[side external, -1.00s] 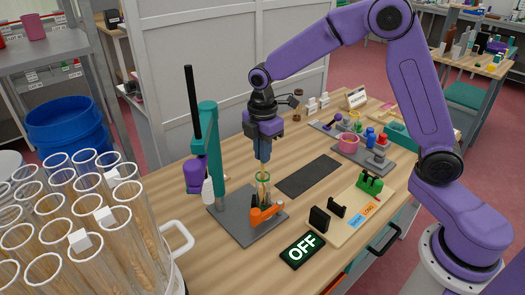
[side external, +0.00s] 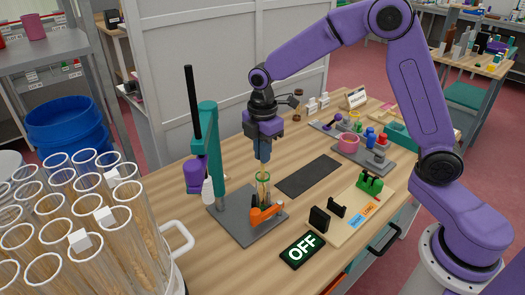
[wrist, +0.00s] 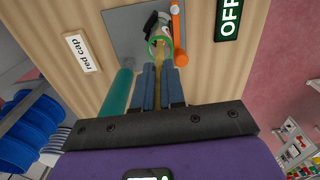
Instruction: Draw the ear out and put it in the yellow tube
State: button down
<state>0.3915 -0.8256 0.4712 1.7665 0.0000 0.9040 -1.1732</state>
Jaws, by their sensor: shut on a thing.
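A clear tube with a green rim (side external: 263,176) stands upright in an orange clamp (side external: 264,215) on a grey stand plate. My gripper (side external: 264,160) is just above this tube, pointing down, with its blue fingers shut on the straw-coloured ear. In the wrist view the ear (wrist: 156,63) runs from between the fingers (wrist: 160,72) to the green rim (wrist: 160,40). Its lower part appears to be inside the tube. A small tube with a yellow rim (side external: 355,115) stands on a grey plate at the back right.
A teal stand with a black rod (side external: 208,140) rises left of my gripper. A dark mat (side external: 308,175) lies bare to the right. A pink cup (side external: 348,143) and blue and red caps stand near the yellow-rimmed tube. An OFF sign (side external: 302,250) is in front. Several large grain tubes fill the left foreground.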

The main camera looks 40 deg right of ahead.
jog(key=shift+r, duration=0.55)
dwell(2.3)
jog(key=shift+r, duration=1.1)
